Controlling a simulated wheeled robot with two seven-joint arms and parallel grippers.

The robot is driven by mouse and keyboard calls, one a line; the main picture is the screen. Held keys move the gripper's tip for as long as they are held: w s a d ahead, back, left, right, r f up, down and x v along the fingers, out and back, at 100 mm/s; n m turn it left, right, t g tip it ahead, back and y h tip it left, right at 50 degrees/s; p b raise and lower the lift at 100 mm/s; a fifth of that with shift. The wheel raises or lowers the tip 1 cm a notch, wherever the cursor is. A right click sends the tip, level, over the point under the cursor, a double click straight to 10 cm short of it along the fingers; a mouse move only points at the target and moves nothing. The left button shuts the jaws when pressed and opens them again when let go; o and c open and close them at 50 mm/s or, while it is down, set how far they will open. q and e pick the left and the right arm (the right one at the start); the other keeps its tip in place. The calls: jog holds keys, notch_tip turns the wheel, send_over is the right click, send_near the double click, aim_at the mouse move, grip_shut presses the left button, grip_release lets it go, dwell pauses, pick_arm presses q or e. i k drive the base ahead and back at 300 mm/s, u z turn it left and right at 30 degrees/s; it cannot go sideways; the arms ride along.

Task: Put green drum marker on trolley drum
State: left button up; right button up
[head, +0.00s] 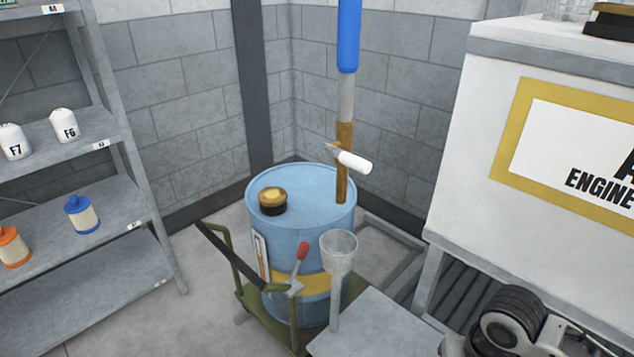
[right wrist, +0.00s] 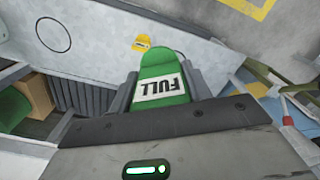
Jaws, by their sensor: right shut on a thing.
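The trolley drum (head: 311,225) is light blue with a yellow band and stands upright on a green trolley (head: 254,307) in the head view. A black and yellow round piece (head: 272,199) sits on its lid. Neither gripper shows in the head view, so I cannot tell how far the marker is from the drum.
A pump tube (head: 344,130) with a white handle rises from the drum's lid. A clear funnel (head: 338,252) stands in front of the drum. A grey shelf (head: 85,145) is on the left, a white tank (head: 560,140) on the right. Part of the drum's lid is bare.

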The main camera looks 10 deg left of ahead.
aim_at(316, 184)
jog(key=u, duration=0.55)
jog(key=k, duration=1.3)
jog(key=u, duration=1.25)
jog(key=i, duration=3.05)
jog(key=z, duration=1.9)
jog(key=i, duration=1.25)
jog(key=z, duration=0.1)
